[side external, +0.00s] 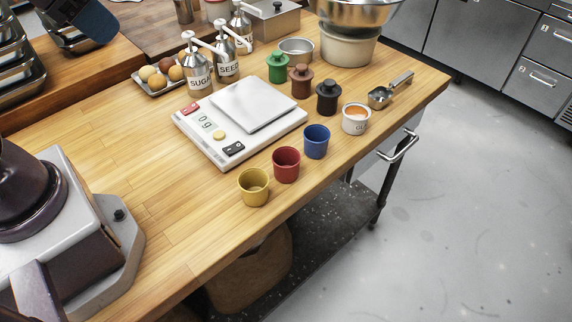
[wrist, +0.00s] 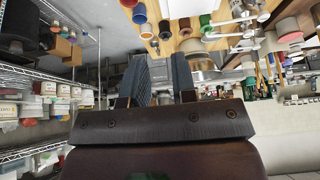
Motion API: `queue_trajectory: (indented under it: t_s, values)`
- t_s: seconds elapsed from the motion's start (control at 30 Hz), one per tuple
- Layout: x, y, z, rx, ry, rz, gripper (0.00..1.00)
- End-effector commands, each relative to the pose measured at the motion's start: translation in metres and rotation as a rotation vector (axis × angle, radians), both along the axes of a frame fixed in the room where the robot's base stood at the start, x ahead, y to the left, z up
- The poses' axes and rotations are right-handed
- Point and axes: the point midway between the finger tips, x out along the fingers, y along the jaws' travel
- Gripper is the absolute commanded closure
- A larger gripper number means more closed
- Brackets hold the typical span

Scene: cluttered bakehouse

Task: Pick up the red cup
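The red cup (side external: 286,164) stands upright on the wooden table, between the yellow cup (side external: 254,186) and the blue cup (side external: 316,141), near the front edge. It looks empty. In the wrist view only part of the red cup (wrist: 128,3) shows at the top edge, next to the blue cup (wrist: 139,13). My gripper (wrist: 163,78) shows two dark fingers spread apart with nothing between them. It is well away from the cups.
A white scale (side external: 222,136) lies just behind the cups. Green (side external: 278,69), brown (side external: 301,82) and black (side external: 327,98) lidded pots, a white cup (side external: 356,120) and a metal scoop (side external: 390,90) stand to the right. The wood left of the yellow cup is clear.

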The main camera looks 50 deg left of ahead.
Motion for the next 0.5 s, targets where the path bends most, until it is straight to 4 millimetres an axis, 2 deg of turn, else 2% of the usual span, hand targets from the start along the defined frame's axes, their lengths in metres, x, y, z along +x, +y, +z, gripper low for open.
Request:
queue_trajectory:
  t_s: [0.03, 0.2, 0.5]
  values:
    - [0.0000, 0.0000, 0.0000, 0.000, 0.000, 0.000, 0.63]
    - [0.0000, 0.0000, 0.0000, 0.000, 0.000, 0.000, 0.26]
    - [0.0008, -0.0012, -0.0025, 0.000, 0.013, -0.007, 0.26]
